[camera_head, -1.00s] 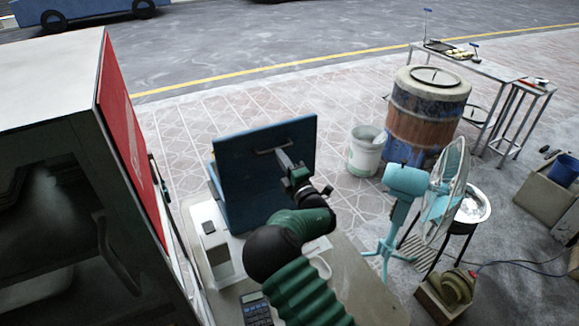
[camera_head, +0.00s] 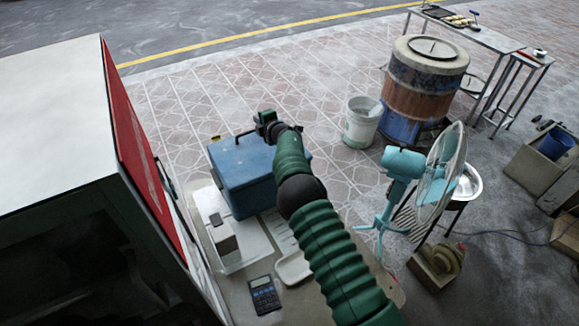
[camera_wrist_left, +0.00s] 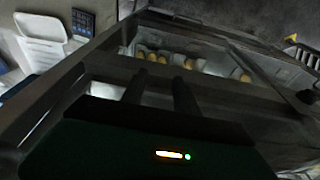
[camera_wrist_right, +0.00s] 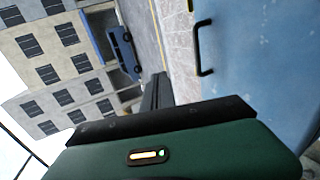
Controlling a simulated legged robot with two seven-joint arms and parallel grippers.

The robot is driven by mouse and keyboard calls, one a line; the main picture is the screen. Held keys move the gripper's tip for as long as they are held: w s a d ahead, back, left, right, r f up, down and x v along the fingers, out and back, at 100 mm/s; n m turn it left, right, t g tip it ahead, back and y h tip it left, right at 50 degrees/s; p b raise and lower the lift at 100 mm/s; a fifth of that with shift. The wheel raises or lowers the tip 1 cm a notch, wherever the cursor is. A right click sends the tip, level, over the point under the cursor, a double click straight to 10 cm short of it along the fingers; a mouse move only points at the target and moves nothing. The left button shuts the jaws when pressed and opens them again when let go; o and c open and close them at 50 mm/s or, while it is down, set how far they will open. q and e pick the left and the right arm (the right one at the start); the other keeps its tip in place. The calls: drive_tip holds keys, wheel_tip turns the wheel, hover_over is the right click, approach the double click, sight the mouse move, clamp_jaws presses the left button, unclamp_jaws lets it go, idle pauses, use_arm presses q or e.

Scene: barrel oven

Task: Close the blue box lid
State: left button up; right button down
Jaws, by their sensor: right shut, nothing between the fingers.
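The blue box (camera_head: 245,185) stands on the table left of centre in the head view, with its lid (camera_head: 243,160) down flat over it. No gap shows between lid and box there, though my arm hides the right side. My right gripper (camera_head: 266,119) is shut and empty at the lid's far edge; I cannot tell whether it touches. In the right wrist view the shut fingers (camera_wrist_right: 157,90) lie left of the blue lid (camera_wrist_right: 250,70) and its black handle (camera_wrist_right: 203,47). My left gripper (camera_wrist_left: 160,92) is open and empty, outside the head view.
A red-sided cabinet (camera_head: 130,150) stands at the left. A turquoise fan (camera_head: 402,165) and white bucket (camera_head: 362,122) stand to the right.

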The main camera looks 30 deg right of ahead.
drive_tip(key=x, duration=0.2)
drive_tip(key=shift+w+d+f, duration=0.1)
drive_tip(key=shift+w+f, duration=0.2)
drive_tip(key=shift+f, duration=0.05)
drive_tip(key=shift+s+r, duration=0.1)
idle(0.3)
